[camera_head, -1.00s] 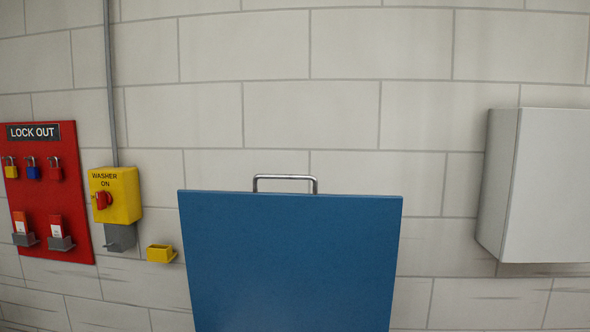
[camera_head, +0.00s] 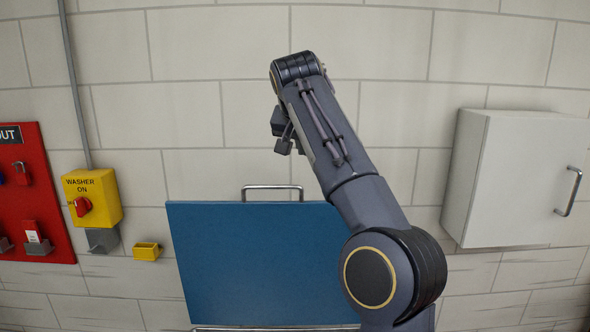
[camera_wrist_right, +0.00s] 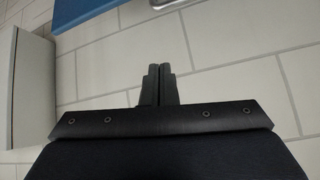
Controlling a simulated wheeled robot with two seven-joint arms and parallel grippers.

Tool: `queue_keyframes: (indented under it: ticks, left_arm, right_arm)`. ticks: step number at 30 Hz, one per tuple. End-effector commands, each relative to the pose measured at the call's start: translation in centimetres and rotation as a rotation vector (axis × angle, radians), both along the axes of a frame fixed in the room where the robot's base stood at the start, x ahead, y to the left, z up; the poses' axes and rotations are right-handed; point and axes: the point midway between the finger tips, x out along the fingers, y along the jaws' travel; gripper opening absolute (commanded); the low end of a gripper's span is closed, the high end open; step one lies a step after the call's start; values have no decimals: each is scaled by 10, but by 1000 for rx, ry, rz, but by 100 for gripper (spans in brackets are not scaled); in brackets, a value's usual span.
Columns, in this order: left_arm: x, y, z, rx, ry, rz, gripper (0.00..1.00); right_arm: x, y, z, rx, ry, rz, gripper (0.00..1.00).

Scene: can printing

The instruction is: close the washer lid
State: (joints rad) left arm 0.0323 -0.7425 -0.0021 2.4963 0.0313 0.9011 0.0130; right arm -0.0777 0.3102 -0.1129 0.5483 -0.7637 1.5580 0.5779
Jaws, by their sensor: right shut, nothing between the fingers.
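The washer lid (camera_head: 255,260) is a blue panel standing raised in front of the wall in the head view. Its metal handle (camera_head: 272,188) sticks up from the top edge. The blue lid (camera_wrist_right: 95,10) and part of the handle (camera_wrist_right: 180,4) show at the top of that view. My left gripper is not in view. My right arm hides the lid's upper right corner.
A grey wall cabinet (camera_head: 500,180) hangs at the right, and its side shows in the wrist view (camera_wrist_right: 30,90). A yellow WASHER ON switch box (camera_head: 92,198), a small yellow holder (camera_head: 147,251) and a red lockout board (camera_head: 45,215) are at the left. The wall above the lid is clear.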

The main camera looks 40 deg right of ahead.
Motion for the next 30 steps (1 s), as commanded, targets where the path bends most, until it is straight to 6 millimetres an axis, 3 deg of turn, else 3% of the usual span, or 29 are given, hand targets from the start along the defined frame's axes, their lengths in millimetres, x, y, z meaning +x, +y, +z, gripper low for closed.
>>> queue_keyframes:
  ticks: [5, 17, 21, 30]
  left_arm:
    - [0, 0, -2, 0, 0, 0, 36]
    - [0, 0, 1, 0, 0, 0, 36]
    - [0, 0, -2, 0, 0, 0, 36]
    - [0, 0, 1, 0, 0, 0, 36]
  right_arm:
    - [7, -10, -13, -2, 2, -6, 0]
    - [46, -53, -74, 0, 2, -5, 0]
    - [36, -36, -79, 1, -1, 1, 0]
    - [26, -20, -87, 0, -3, -1, 0]
